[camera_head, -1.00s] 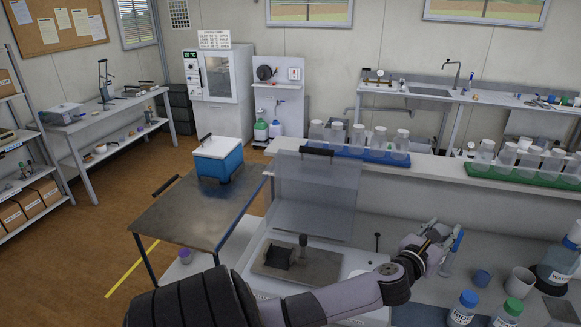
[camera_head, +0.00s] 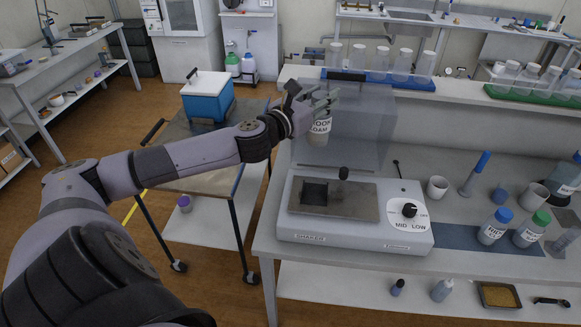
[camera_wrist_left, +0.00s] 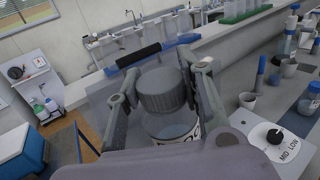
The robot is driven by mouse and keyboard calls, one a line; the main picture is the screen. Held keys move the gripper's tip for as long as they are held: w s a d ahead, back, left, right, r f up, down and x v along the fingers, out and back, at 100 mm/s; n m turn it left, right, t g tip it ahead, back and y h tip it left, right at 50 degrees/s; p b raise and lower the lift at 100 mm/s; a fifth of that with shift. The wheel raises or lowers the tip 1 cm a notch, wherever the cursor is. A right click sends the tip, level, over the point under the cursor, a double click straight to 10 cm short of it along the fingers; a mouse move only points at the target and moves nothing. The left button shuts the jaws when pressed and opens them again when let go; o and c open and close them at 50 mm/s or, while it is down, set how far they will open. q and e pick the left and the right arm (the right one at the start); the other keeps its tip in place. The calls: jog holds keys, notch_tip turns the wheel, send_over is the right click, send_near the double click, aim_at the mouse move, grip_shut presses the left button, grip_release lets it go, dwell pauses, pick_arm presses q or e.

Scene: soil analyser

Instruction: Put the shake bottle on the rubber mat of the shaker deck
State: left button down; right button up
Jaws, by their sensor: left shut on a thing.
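My left gripper (camera_head: 322,98) is shut on the shake bottle (camera_head: 319,131), a clear bottle with a label that partly reads "LOAM". The bottle hangs roughly upright, in front of the raised clear lid, above and behind the shaker deck (camera_head: 362,204). In the left wrist view its grey cap (camera_wrist_left: 162,90) sits between the two fingers, and the lower body is partly hidden. The shaker (camera_head: 360,234) stands on the bench, with a dark square (camera_head: 322,194), seemingly the rubber mat, on its deck. No bottle stands on the deck. My right gripper is not in view.
The shaker's clear lid (camera_head: 368,125) stands raised at the back of the deck. Cups and reagent bottles (camera_head: 495,226) stand to the right. A blue cool box (camera_head: 207,98) is on the left cart.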

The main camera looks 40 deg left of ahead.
pick_arm(q)
jog(key=f+b, duration=0.2)
jog(key=f, duration=0.2)
jog(key=shift+d, duration=0.2)
notch_tip(320, 180, down, 16)
jog(key=b, duration=0.2)
jog(key=shift+w, duration=0.15)
jog(key=shift+f, duration=0.1)
jog(key=c, duration=1.5)
grip_release()
jog(key=o, duration=0.4)
